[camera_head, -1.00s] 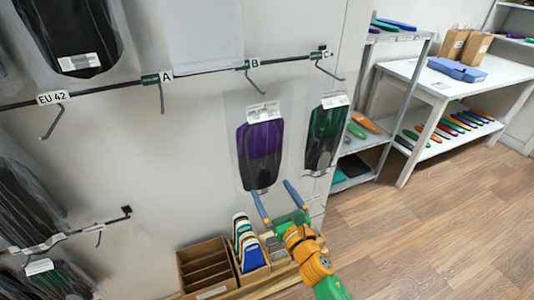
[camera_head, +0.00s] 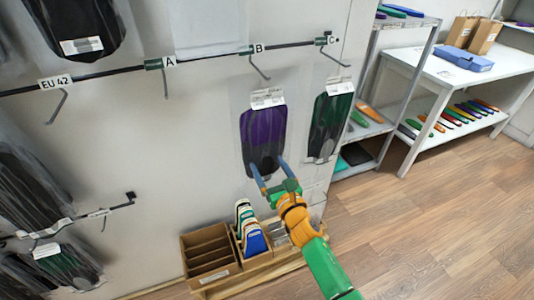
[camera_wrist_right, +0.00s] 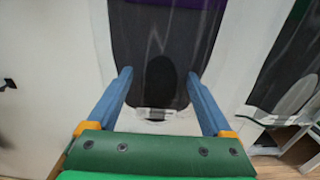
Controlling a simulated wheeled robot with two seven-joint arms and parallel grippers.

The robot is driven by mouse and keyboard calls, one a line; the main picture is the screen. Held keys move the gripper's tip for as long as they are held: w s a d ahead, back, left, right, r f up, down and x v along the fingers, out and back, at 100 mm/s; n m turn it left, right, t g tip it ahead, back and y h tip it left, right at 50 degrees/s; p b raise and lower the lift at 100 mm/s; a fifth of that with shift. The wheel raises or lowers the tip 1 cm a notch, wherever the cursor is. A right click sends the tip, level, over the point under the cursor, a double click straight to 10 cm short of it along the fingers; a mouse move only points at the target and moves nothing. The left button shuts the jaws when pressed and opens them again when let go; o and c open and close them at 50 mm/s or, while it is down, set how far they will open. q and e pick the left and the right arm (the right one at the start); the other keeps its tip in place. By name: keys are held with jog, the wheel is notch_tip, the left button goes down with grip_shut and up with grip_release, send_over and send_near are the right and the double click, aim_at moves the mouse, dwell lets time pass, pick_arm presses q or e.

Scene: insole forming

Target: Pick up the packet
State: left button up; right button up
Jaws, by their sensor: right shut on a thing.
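The packet (camera_head: 262,130) is a clear bag with a purple and black insole pair and a white label at its top. It hangs upright against the wall, just below hook B; I cannot tell if its top is still on the hook. My right gripper (camera_head: 268,163) is at the packet's lower end, shut on it with one blue finger at each side. In the right wrist view the packet's dark lower part (camera_wrist_right: 160,40) lies between the two fingers. My left gripper is not in view.
A green and black packet (camera_head: 329,125) hangs close to the right, under hook C. Below stand a cardboard divider box (camera_head: 207,258) and a holder with coloured insoles (camera_head: 249,238). A shelf and a white table (camera_head: 447,80) stand at the right. Wood floor (camera_head: 440,230) is clear.

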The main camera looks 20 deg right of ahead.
jog(key=shift+r, duration=0.35)
jog(key=shift+r+p, duration=0.45)
jog(key=shift+r, duration=0.15)
jog(key=s+b, duration=0.3)
jog(key=s, duration=1.5)
jog(key=shift+d+f, duration=0.25)
jog(key=shift+d, duration=0.05)
